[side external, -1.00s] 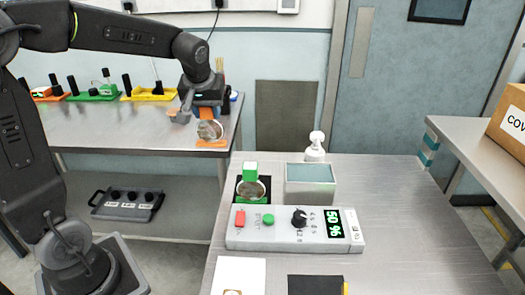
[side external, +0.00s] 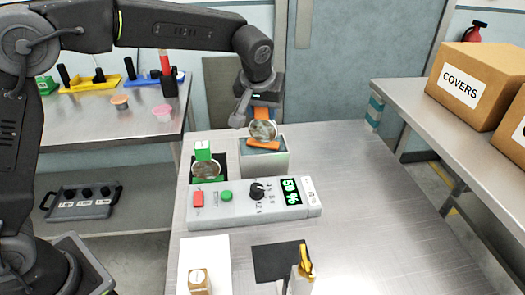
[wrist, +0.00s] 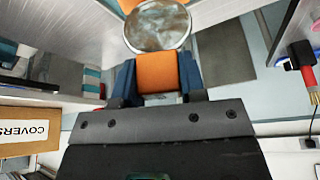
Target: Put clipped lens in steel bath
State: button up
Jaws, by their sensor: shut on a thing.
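My gripper (side external: 263,101) is shut on the orange clip (side external: 261,113) of a round, glassy lens (side external: 263,129). The lens hangs upright below the fingers, with an orange piece at its lower edge. In the side view it overlaps the top of the steel bath (side external: 267,165), a box with a bluish top. I cannot tell whether it is above the surface or touching it. In the wrist view the blue fingers (wrist: 158,78) hold the orange clip (wrist: 157,71), with the lens (wrist: 157,25) beyond. The bath is not clear there.
A second lens (side external: 205,170) with a green clip stands left of the bath. A control box (side external: 235,208) with buttons, a knob and a green display sits in front. A wooden block (side external: 199,280) and a yellow-topped item (side external: 305,265) are nearer. The bench's right side is clear.

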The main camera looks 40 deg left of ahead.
aim_at(262, 135)
notch_tip(262, 135, down, 8)
jog(key=shift+r, duration=0.25)
jog(key=shift+f, duration=0.1)
jog(key=o, duration=1.1)
jog(key=shift+f, duration=0.1)
jog(key=shift+o, duration=0.2)
